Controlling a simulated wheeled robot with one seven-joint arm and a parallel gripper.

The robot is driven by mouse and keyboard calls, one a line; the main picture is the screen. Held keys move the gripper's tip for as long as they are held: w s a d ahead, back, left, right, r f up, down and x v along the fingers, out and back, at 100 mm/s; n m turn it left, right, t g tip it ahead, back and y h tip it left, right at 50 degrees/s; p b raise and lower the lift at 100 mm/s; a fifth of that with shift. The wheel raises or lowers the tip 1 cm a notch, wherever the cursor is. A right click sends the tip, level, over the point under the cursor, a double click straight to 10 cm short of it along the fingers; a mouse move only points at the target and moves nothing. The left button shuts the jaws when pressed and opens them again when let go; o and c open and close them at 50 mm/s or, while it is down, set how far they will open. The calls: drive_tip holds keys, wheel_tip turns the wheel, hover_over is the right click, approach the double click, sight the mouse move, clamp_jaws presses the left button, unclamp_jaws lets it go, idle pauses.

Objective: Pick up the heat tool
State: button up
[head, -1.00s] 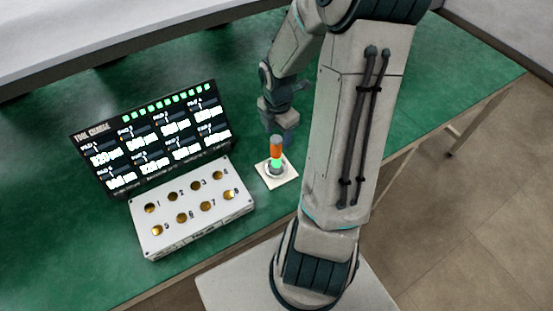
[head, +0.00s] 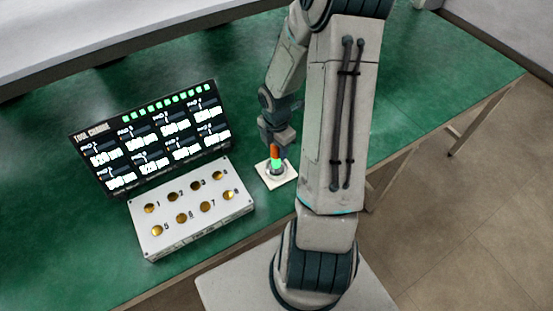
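A small upright cylinder, orange on top and glowing green below, is likely the heat tool (head: 275,153). It stands in a round holder on a white square plate (head: 290,178) on the green table. My gripper (head: 277,150) points down over it, with its dark fingers around or beside the orange top. The gripper partly hides the top of the tool. The fingers are too small to tell whether they touch it or are shut.
A white box (head: 154,238) with several numbered brass-coloured holes stands left of the plate. Behind it a dark display (head: 150,135) leans up, showing pad readings. The table (head: 430,85) is clear at the right and back.

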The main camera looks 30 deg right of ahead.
clamp_jaws()
drive_tip(key=shift+r, duration=0.1)
